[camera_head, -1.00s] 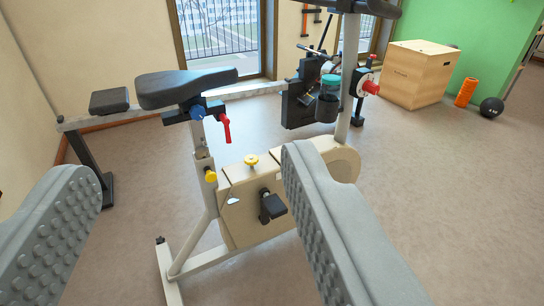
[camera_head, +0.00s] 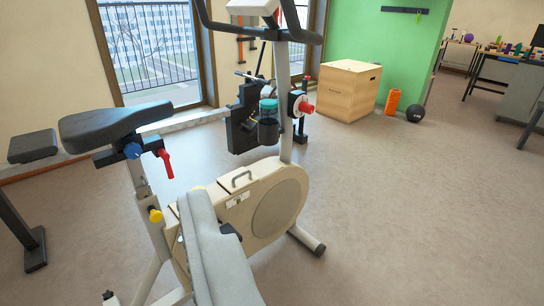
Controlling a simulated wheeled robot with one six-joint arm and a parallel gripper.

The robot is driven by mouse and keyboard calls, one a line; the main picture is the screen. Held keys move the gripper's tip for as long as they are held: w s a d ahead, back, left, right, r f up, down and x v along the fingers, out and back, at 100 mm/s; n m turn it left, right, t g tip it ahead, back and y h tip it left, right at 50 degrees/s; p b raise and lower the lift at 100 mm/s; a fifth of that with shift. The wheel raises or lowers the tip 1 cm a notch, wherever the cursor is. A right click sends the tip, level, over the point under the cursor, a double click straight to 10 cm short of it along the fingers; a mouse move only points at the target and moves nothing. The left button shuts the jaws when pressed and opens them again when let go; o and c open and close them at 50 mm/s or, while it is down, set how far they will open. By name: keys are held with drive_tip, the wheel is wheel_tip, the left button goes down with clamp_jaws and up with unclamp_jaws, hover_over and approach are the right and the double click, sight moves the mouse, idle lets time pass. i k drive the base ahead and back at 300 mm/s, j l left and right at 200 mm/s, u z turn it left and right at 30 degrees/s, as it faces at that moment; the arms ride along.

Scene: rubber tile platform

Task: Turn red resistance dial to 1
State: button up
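A white and cream exercise bike (camera_head: 262,210) stands upright in the camera view. A red dial (camera_head: 307,108) projects to the right from a pale round plate (camera_head: 296,103) on its front post, below the handlebars. Any numbers on the plate are too small to read. My grey gripper (camera_head: 198,196) is in the lower left, in front of the bike's body. Its fingers appear shut together, with nothing visible between them. It is apart from the dial, lower and to the left in the picture. The gripper hides part of the bike's body and pedal.
The bike also has a red lever (camera_head: 165,163) under its black seat (camera_head: 115,125), a yellow knob (camera_head: 155,215) and a teal-lidded bottle (camera_head: 268,122). A wooden box (camera_head: 349,91), an orange roller (camera_head: 393,102) and a black ball (camera_head: 414,114) stand behind. The floor at right is clear.

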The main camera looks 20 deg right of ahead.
sight(308, 108)
drive_tip(key=i+l+z, duration=0.3)
drive_tip(key=l, duration=0.25)
drive_tip(key=i+l+z, duration=0.3)
drive_tip(key=i+l, duration=0.2)
